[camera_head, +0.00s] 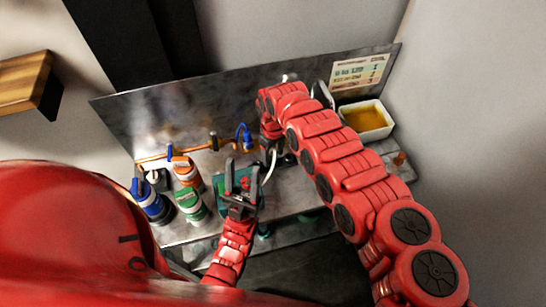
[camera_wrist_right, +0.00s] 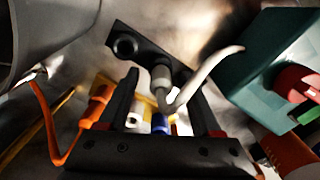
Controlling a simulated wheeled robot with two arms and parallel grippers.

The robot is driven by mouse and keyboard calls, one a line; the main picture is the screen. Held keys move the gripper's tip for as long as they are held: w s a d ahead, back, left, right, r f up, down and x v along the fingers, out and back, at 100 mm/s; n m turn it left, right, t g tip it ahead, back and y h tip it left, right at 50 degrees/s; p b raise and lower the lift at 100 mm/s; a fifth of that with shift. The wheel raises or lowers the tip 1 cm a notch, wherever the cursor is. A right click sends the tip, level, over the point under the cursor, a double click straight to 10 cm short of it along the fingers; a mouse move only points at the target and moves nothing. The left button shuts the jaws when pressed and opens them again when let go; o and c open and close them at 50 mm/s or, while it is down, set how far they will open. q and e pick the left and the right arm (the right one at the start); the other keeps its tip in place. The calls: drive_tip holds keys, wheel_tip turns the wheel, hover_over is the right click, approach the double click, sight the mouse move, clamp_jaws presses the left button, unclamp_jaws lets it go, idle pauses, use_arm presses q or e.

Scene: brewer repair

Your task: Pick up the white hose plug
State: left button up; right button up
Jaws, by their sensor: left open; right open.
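The white hose plug (camera_wrist_right: 161,78) is in the right wrist view, at a black block (camera_wrist_right: 125,46) with a round socket. A pale hose (camera_wrist_right: 205,75) bends below the plug and runs up to the right; I cannot tell how firmly the plug sits. My right gripper (camera_wrist_right: 162,90) is open, its two dark fingers on either side of the plug in this view. Contact cannot be told. In the head view the plug is not clear; a white hose (camera_head: 270,163) shows near the right gripper. My left gripper (camera_head: 241,178) is open, over a teal box (camera_head: 250,203).
An orange plug and hose (camera_wrist_right: 97,104) lie left of the right fingers. The teal box with a red knob (camera_wrist_right: 298,82) is close on the right. Blue, orange and green bottles (camera_head: 188,205) stand left on the metal bench. A white tray with yellow contents (camera_head: 388,128) is at right.

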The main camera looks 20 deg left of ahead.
drive_tip(key=shift+c, duration=0.3)
drive_tip(key=shift+r, duration=0.1)
clamp_jaws()
drive_tip(key=shift+r, duration=0.15)
